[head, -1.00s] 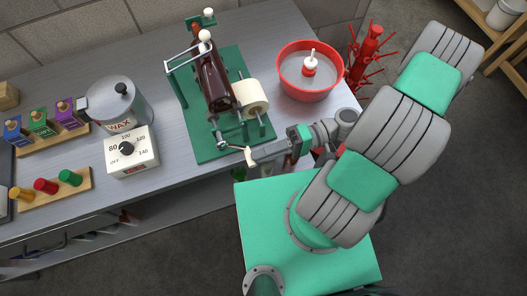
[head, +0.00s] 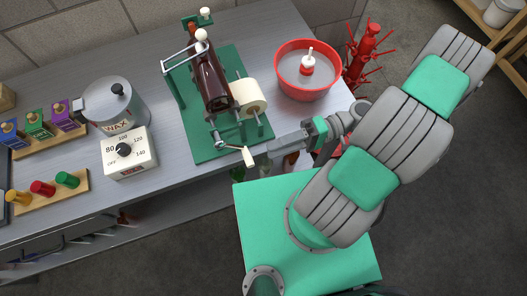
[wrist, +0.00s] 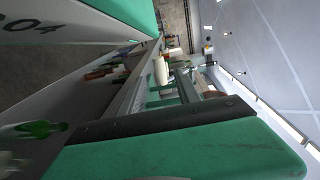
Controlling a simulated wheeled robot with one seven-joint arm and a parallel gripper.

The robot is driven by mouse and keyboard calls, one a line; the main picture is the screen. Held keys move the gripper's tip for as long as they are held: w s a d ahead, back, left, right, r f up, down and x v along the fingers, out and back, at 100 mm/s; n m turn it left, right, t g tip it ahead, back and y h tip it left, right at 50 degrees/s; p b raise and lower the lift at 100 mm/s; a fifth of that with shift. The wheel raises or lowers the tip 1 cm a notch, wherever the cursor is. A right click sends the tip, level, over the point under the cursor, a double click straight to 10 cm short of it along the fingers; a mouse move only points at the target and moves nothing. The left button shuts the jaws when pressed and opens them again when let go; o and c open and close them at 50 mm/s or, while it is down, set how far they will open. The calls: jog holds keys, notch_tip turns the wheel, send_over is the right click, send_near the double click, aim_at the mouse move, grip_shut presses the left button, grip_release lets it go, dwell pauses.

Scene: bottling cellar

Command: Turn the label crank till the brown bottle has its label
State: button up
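The labeller (head: 202,148) is a green base with a crank at its front end. The brown bottle (head: 211,82) lies in it, with no label showing on its visible side. A cream label roll (head: 249,96) sits to its right. The crank's cream handle (head: 248,156) points toward the bench's front edge. My gripper (head: 271,148) is just right of the handle, with a small gap seeming to part them. Its fingers overlap in the head view, and the wrist view is too oblique to show their opening.
A red basin (head: 308,88) stands right of the labeller, beside a red bottle rack (head: 366,55). A wax pot (head: 118,105) and dial box (head: 129,152) stand left. Coloured blocks and stoppers are farther left. Bare bench lies between the dial box and labeller.

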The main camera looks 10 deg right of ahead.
jog(key=d, duration=0.1)
jog(key=d+p, duration=0.1)
jog(key=d, duration=0.1)
jog(key=shift+w+d+p, duration=0.1)
jog(key=shift+w+p, duration=0.15)
jog(key=shift+p, duration=0.15)
jog(key=shift+c, duration=0.2)
